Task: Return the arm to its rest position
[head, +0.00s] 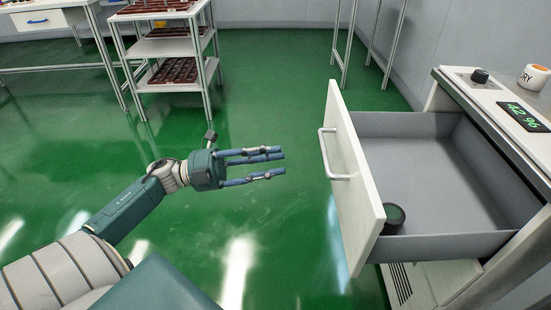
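My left arm reaches in from the lower left over the green floor. Its gripper (283,163) has its blue fingers spread apart with nothing between them, so it is open and empty. The fingers point right, toward the drawer front, and a gap of floor shows between them and the drawer. My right gripper is out of view.
An open drawer (440,160) with a white front and handle (333,154) sticks out at the right. A dark round object (394,217) lies inside by the front. A shelf trolley (170,48) with trays stands behind. Green floor (270,100) is clear around the arm.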

